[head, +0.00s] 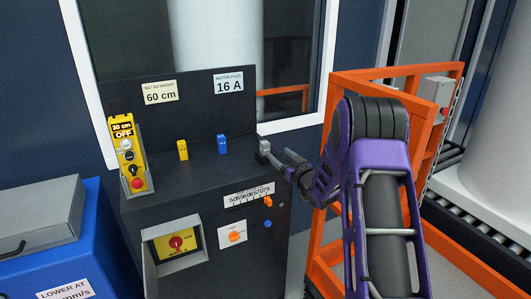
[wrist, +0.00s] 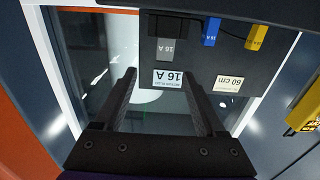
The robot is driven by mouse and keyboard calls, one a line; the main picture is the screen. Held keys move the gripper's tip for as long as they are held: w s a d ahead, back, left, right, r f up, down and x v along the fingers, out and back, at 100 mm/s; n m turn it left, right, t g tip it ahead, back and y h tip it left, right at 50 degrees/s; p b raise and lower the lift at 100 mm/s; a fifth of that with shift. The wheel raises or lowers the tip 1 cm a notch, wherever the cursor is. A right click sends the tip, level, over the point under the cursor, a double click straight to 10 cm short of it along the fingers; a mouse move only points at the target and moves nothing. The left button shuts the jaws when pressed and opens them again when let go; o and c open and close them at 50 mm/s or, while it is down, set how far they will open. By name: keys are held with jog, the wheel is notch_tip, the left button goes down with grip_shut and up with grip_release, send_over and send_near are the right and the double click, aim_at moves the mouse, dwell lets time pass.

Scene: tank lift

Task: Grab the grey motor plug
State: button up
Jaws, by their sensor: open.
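The grey motor plug (head: 264,147), marked 16 A, stands at the right end of the black console's top, right of the blue plug (head: 222,144) and the yellow plug (head: 182,150). In the wrist view, which is turned over, the grey plug (wrist: 166,48) shows beyond my fingertips, roughly in line with the gap between them. My gripper (head: 284,166) is open and empty, close to the right of the grey plug. Its two dark fingers also show in the wrist view (wrist: 160,76). Whether a fingertip touches the plug I cannot tell.
The black console (head: 140,222) has a back panel with a "16 A" motor plug label (head: 228,83) and a "60 cm" label (head: 160,92). A yellow pendant (head: 129,158) stands at its left. An orange frame (head: 330,110) rises close behind my arm.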

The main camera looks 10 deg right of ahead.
aim_at(267, 146)
jog(key=x, duration=0.4)
jog(key=shift+w+a, duration=0.1)
jog(key=shift+w, duration=0.25)
jog(key=shift+a+f+b+x, duration=0.15)
jog(key=shift+a+x, duration=0.05)
jog(key=shift+x, duration=1.1)
jog(key=shift+a+f+b+x, duration=0.15)
jog(key=shift+f+x, duration=0.05)
jog(key=shift+x, duration=1.15)
jog(key=shift+s, duration=0.1)
grip_shut()
